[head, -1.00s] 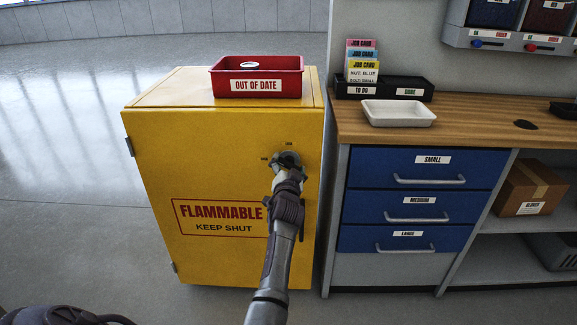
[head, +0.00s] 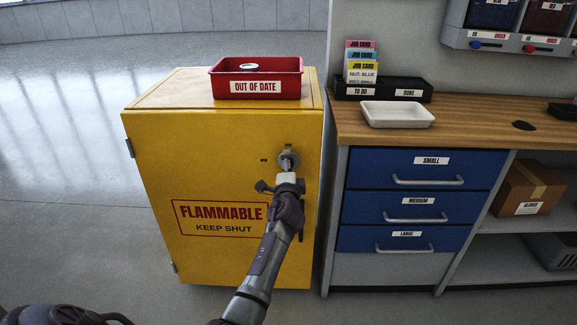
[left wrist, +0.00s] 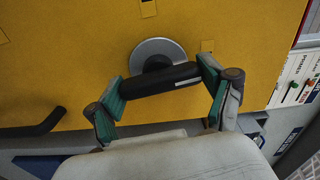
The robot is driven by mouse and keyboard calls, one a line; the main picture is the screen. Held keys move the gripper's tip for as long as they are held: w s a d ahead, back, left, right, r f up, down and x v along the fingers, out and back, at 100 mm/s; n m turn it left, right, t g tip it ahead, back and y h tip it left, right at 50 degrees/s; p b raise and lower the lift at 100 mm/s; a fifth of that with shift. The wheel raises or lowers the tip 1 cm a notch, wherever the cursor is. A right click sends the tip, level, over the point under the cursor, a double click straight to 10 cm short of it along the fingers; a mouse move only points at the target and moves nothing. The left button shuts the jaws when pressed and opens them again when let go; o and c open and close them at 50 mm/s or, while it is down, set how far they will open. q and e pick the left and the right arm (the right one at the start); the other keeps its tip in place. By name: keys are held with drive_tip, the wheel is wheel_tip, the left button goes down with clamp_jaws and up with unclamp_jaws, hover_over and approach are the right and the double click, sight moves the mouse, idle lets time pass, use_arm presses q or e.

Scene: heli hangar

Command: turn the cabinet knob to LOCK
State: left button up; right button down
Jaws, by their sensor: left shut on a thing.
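The yellow cabinet (head: 225,145) stands left of the workbench, with a red "FLAMMABLE KEEP SHUT" label on its door. Its knob (head: 288,158) is at the door's upper right, and a small label (head: 264,160) lies left of it, too small to read. My left gripper (head: 287,172) is at the knob, which it partly hides. In the left wrist view the knob is a grey disc with a dark bar (left wrist: 160,79). The fingers of my left gripper (left wrist: 162,88) are shut on the bar's two ends. The bar looks about upright on the door. My right gripper is not in view.
A red "OUT OF DATE" tray (head: 256,87) sits on the cabinet. The workbench (head: 470,115) with blue drawers (head: 420,190) stands close on the right. Open floor (head: 70,190) lies to the left.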

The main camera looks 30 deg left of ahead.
use_arm(q)
drive_tip(key=shift+m, duration=0.7)
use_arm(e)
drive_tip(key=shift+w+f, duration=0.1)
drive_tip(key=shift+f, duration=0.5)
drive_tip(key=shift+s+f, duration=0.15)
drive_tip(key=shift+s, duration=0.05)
use_arm(q)
drive_tip(key=o, duration=1)
drive_tip(key=shift+o, duration=0.2)
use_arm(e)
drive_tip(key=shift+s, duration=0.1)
use_arm(q)
drive_tip(key=v, duration=1.2)
